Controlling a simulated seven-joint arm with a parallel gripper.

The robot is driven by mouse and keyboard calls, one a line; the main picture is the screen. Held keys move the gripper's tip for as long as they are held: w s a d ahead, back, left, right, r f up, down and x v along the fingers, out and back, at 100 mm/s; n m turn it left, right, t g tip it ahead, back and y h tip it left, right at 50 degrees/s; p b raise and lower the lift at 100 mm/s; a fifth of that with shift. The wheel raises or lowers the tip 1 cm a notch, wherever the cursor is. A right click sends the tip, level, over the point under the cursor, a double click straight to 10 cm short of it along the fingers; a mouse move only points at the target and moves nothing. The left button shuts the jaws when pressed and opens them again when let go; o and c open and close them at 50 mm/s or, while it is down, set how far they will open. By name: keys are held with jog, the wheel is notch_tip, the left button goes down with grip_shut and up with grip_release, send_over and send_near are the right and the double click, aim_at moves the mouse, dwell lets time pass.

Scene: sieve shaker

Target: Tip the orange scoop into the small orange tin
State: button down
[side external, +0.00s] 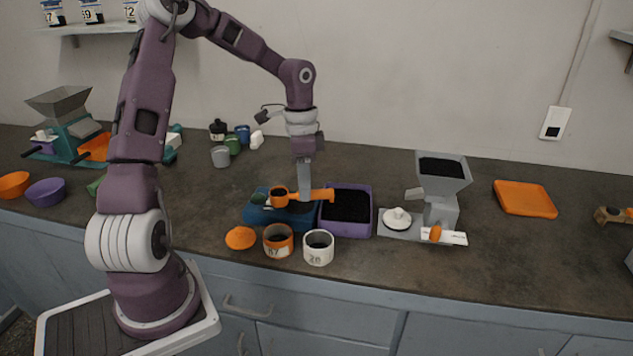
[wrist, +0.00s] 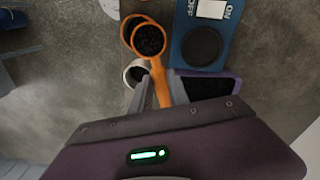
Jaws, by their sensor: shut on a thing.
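My gripper (side external: 304,190) is shut on the handle of the orange scoop (side external: 318,195) and holds it up above the bench. The scoop's bowl points left in the side view and looks level. In the wrist view the scoop bowl (wrist: 149,41) is filled with black grains. The small orange tin (side external: 278,243) stands upright at the front, with a pale label and a dark inside. In the wrist view the orange tin (wrist: 127,24) is partly hidden by the scoop bowl, which overlaps its right side. How high the bowl is above the tin is hard to tell.
A white tin (side external: 318,250) stands right of the orange tin, and an orange lid (side external: 240,238) lies left. Behind are a blue scale (side external: 253,213) and a purple tray (side external: 345,231) of black grains. A grey hopper device (side external: 440,205) stands right.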

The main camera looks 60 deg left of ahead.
jog(key=shift+s, duration=0.5)
jog(key=shift+s+f+y, duration=0.15)
jog(key=shift+f+y, duration=0.15)
jog(key=shift+y, duration=0.1)
jog(key=shift+d+f+t+y, duration=0.15)
jog(key=shift+f+t+y, duration=0.25)
jog(key=shift+f+y, duration=0.25)
jog(key=shift+d+f+t+y, duration=0.15)
jog(key=shift+f+t+y, duration=0.25)
jog(key=shift+f+y, duration=0.2)
jog(key=y, duration=0.1)
jog(key=t+y, duration=0.1)
jog(key=y, duration=0.1)
jog(key=t+y, duration=0.1)
jog(key=shift+s+d+r, duration=0.2)
jog(key=shift+d, duration=0.1)
jog(key=shift+y, duration=0.25)
